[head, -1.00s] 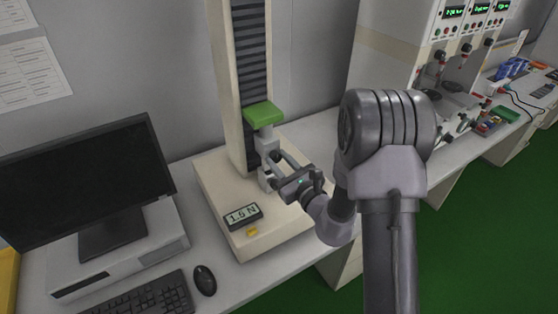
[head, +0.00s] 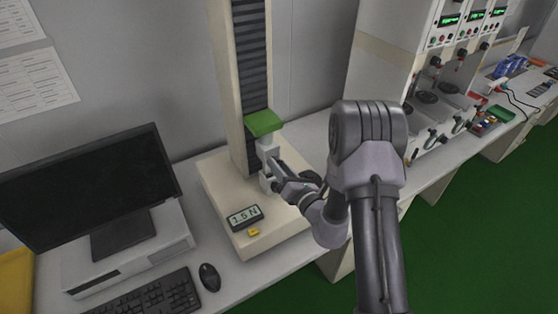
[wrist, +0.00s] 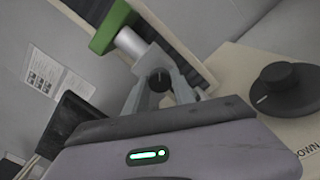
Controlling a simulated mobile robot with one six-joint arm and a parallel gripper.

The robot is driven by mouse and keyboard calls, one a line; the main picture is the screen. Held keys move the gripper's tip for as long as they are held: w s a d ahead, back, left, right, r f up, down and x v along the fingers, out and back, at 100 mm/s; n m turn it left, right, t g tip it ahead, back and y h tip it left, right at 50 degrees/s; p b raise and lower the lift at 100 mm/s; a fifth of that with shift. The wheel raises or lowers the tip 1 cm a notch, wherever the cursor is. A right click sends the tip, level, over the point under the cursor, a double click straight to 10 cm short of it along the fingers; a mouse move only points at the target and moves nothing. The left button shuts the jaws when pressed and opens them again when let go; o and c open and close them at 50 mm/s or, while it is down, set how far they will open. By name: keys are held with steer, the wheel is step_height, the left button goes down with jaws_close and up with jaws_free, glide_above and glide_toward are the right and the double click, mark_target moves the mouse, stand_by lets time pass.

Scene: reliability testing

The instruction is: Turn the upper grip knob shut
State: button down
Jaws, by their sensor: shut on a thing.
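The upper grip is a light grey clamp (head: 267,146) under the green crosshead (head: 264,123) of a beige test stand. In the wrist view, the upper grip knob (wrist: 160,80) is small and black with a white pointer line. My gripper (head: 272,170) reaches the grip from the right. Its grey fingers stand on both sides of the knob in the wrist view and are shut on it. The knob is hidden in the head view. The crosshead (wrist: 114,26) also shows in the wrist view.
A larger black knob (wrist: 288,88) sits on a beige surface by the word DOWN. The stand's base carries a display (head: 244,217) reading 1.5 N and a yellow button (head: 253,232). A monitor (head: 92,190), keyboard (head: 150,296) and mouse (head: 209,277) are at left.

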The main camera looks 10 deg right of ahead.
steer(key=shift+m+p, duration=4.35)
steer(key=shift+m, duration=2.95)
steer(key=c, duration=1.1)
jaws_free()
steer(key=shift+o, duration=0.2)
steer(key=v, duration=1.7)
steer(key=shift+s, duration=0.2)
